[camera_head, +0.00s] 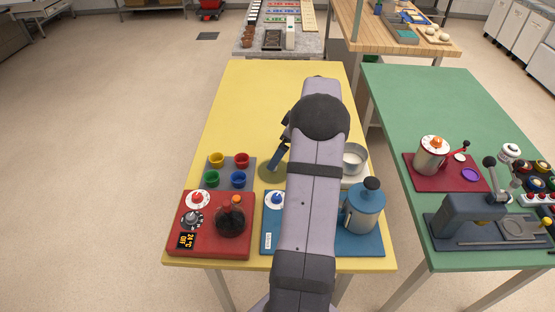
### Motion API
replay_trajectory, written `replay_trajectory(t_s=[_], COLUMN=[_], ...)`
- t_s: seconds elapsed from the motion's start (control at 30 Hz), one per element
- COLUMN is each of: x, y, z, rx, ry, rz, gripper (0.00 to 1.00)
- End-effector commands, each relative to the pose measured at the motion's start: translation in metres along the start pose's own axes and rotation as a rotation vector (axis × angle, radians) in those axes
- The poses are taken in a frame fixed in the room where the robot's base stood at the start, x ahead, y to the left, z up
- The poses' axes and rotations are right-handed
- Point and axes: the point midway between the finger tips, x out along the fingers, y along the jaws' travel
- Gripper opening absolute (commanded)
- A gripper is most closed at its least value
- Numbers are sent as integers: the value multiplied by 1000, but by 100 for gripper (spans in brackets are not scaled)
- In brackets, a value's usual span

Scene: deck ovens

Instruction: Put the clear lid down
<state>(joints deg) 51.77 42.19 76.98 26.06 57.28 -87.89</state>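A round, see-through, olive-tinted disc, which looks like the clear lid (267,175), shows near the middle of the yellow table (235,110), left of my arm. My gripper (277,162) points down at it, and its blue-grey fingers look closed together at the disc's middle, seemingly on the lid. The grip point is small and partly hidden. I cannot tell whether the lid touches the table or hangs just above it. An open pale pot (354,158) stands right of my arm, partly hidden by it.
A grey tray with yellow, red, green and blue cups (238,180) is left of the lid. A red station with a dark flask (230,218) and a blue station with a blue kettle (364,208) are in front. The yellow table's back is clear.

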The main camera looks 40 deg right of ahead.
Motion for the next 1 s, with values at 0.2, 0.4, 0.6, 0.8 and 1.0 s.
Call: replay_trajectory(t_s=[0.2,0.4,0.6,0.8,1.0], x=[-27,-36,-37,-37,-39], y=[1,0,0,0,-15], z=[1,0,0,0,-10], rx=[-1,-1,0,0,29], ry=[0,0,-1,-1,-22], rz=[3,1,1,1,-7], gripper=[100,100,100,100,100])
